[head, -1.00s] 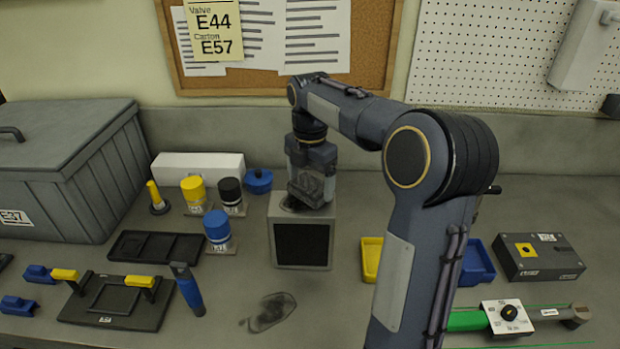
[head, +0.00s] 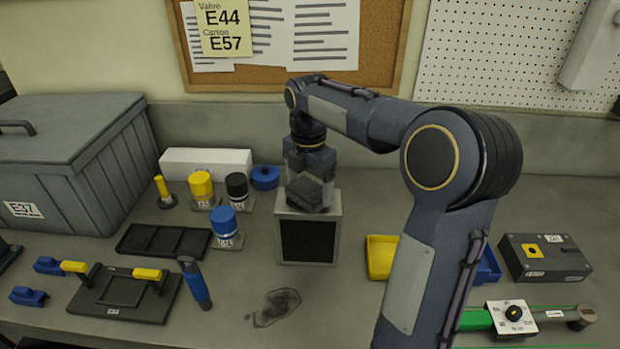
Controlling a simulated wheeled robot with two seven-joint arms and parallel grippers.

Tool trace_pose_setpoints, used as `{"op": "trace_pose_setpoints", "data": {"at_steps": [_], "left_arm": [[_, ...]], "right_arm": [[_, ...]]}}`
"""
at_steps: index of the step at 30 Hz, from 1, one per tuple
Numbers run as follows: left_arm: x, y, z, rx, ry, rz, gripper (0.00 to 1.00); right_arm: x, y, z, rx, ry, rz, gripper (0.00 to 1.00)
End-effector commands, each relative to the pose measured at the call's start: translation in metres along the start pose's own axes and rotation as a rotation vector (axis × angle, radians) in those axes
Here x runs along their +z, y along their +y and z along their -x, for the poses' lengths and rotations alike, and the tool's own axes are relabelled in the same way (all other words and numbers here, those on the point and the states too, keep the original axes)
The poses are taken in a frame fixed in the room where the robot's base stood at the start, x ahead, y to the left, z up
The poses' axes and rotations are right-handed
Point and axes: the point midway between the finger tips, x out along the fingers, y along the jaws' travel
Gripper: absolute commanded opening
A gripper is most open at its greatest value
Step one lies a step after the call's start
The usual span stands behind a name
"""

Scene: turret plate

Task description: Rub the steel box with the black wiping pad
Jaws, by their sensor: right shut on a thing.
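The steel box (head: 335,232) stands in the middle of the bench, a grey cube with a dark panel in its front. My right gripper (head: 311,183) points down over the box's top and is shut on the black wiping pad (head: 312,196). The pad is low at the box's top face and seems to touch it; the exact contact is hard to see. The pad and gripper cover much of that top face. My left gripper is not in view.
Blue (head: 224,222), yellow (head: 201,184) and black-capped (head: 237,186) containers stand left of the box. A dark smudge (head: 277,307) marks the bench in front. A yellow tray (head: 381,257) lies to the right, beside my right arm. A large grey bin (head: 75,175) fills the left.

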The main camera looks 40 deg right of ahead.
Motion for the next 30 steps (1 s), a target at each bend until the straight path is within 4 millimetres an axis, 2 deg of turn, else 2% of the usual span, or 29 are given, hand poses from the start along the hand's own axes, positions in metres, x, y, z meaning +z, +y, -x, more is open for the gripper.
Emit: {"op": "trace_pose_setpoints", "data": {"at_steps": [21,30], "left_arm": [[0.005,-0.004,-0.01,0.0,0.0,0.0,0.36],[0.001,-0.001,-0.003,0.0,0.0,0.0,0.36]], "right_arm": [[-0.032,-0.027,-0.003,-0.001,0.0,0.0,0.67],[-0.041,-0.017,0.0,-0.004,0.001,0.002,0.67]]}}
